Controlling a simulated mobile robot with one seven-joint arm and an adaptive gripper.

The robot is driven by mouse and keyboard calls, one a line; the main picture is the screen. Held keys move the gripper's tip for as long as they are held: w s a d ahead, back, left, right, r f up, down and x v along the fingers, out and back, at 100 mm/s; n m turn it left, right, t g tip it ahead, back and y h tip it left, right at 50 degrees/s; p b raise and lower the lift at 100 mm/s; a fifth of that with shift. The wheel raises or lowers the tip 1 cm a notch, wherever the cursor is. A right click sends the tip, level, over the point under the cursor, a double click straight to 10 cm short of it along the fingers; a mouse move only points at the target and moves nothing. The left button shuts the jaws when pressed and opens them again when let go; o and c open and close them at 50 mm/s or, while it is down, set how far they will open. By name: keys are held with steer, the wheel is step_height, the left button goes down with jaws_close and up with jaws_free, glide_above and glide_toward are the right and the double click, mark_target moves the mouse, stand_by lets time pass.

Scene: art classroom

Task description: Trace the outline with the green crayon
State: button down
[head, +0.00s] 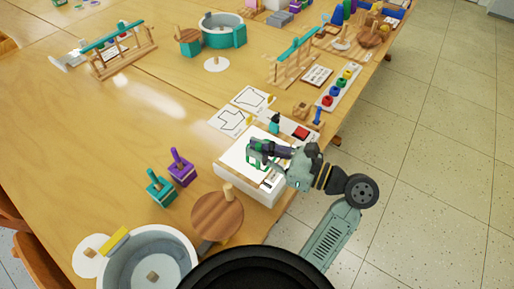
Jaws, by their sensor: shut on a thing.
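My gripper (258,153) is over a white sheet (234,157) on top of a white box-like stand (232,187) near the table's right edge. It is shut on a thin thing, which I take to be the green crayon; the fingers hide most of it. Green shows around the fingertips, but it is too small to tell crayon from drawn line. The outline on this sheet is largely hidden by my gripper. I cannot tell whether the crayon tip touches the sheet.
Two outline cards (253,99) lie behind the stand. A small dark teal object (274,124) stands at its back edge. Clear tabletop lies farther left.

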steer(key=shift+s+d, duration=0.25)
steer(key=shift+d, duration=0.15)
stand_by(0.3)
stand_by(0.4)
step_height(320, 180, up, 4)
steer(key=shift+r, duration=0.1)
stand_by(0.5)
stand_by(0.5)
